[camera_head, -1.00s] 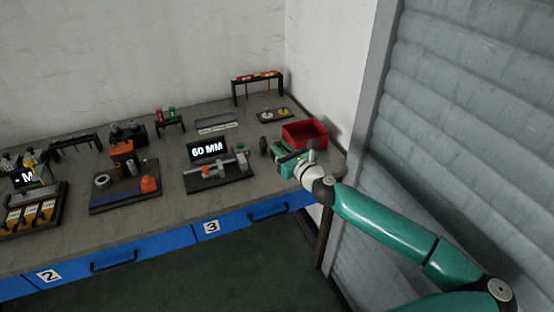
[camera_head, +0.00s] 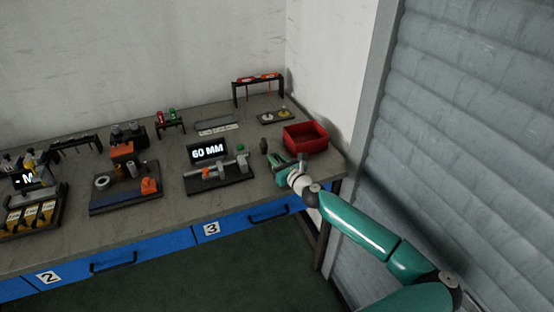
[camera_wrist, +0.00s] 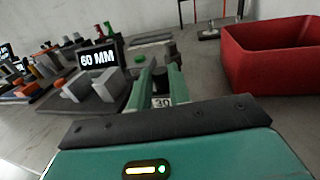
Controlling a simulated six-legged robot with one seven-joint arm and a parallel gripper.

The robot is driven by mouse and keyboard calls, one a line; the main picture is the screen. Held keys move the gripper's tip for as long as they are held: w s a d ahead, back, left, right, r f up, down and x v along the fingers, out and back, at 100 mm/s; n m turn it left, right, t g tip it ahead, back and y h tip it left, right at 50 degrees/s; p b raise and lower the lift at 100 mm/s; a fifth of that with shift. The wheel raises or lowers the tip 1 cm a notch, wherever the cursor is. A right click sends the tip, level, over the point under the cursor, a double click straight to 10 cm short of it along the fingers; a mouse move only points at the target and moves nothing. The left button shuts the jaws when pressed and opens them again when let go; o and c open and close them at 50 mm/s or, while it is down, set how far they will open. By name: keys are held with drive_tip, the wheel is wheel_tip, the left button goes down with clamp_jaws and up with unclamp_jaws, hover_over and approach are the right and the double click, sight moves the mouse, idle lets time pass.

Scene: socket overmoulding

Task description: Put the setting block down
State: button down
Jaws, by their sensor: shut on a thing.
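The setting block (camera_wrist: 162,102), a small grey block marked "30", sits between the two teal fingers of my gripper (camera_wrist: 160,88) in the wrist view. My gripper is shut on it. In the head view my gripper (camera_head: 282,163) is low over the right end of the bench, right of the measuring stand with the "60 MM" display (camera_head: 207,151) and in front of the red bin. The block cannot be made out there. Whether its underside touches the bench is hidden.
The red bin (camera_head: 305,139) stands close behind and right of my gripper. A small dark upright piece (camera_head: 264,146) stands just beyond the fingers. A plate with two round pieces (camera_head: 275,117) lies farther back. Bare bench (camera_head: 250,190) shows left of my gripper.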

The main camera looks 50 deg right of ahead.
drive_tip(key=c, duration=1.3)
unclamp_jaws()
drive_tip(key=shift+s, duration=0.25)
drive_tip(key=v, duration=1.1)
drive_tip(key=shift+s+a, duration=0.2)
drive_tip(key=shift+s, duration=0.05)
